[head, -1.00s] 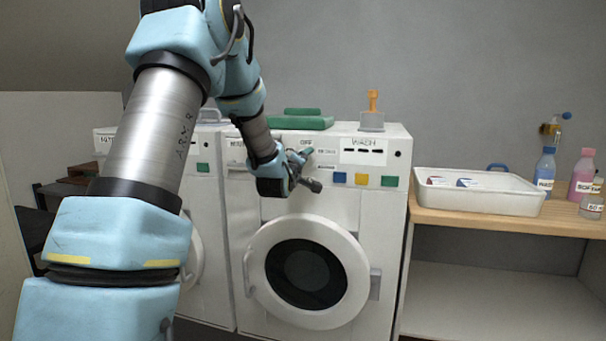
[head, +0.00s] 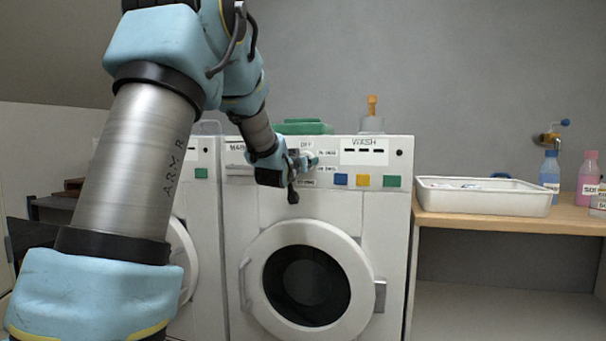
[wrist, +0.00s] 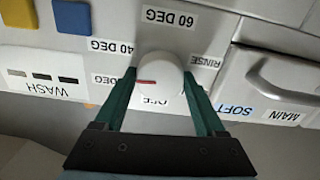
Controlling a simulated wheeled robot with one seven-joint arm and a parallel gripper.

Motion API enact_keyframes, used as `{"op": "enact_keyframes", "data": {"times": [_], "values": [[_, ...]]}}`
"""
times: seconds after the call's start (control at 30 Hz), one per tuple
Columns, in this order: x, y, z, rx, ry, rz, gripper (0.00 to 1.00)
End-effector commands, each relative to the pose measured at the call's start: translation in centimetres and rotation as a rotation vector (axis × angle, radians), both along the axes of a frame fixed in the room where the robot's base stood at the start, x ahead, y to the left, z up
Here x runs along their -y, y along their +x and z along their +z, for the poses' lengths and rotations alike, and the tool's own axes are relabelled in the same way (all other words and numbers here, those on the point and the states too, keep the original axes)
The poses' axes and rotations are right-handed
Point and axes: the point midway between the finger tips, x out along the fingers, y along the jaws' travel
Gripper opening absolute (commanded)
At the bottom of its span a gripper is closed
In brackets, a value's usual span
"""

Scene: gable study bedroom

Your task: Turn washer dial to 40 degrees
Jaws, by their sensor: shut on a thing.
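The washer (head: 390,230) stands at centre with its round door closed. Its white dial (wrist: 160,72) sits between the two green fingers of my gripper (wrist: 160,78) in the wrist view, one finger on each side. The dial's red mark points left in this upside-down view, towards a DEG label (wrist: 104,79) whose number is hidden by a finger. The 40 DEG label (wrist: 112,46) lies just above that one, 60 DEG (wrist: 171,18) at the top, RINSE (wrist: 205,62) at the right. OFF is partly covered. In the head view my gripper (head: 308,162) is at the panel.
Blue (head: 340,179), yellow and green buttons sit beside the dial. A drawer handle (wrist: 275,80) is on its other side in the wrist view. A white tray (head: 483,203) and bottles stand on the wooden shelf at the right. Another machine stands at the left.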

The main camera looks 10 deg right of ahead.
Motion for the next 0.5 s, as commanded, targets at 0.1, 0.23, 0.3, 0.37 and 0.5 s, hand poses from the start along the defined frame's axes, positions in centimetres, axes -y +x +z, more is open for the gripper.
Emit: {"op": "enact_keyframes", "data": {"times": [0.1,0.23,0.3,0.37,0.5], "values": [[0.02,-0.02,-0.59,0.052,0.096,0.0,0.17],[0.01,-0.02,-0.52,0.109,0.199,0.0,0.17],[0.03,-0.03,-0.51,0.138,0.252,-0.001,0.17],[0.06,-0.04,-0.49,0.16,0.293,-0.001,0.17],[0.01,0.0,-0.41,0.206,0.377,0.0,0.17]]}}
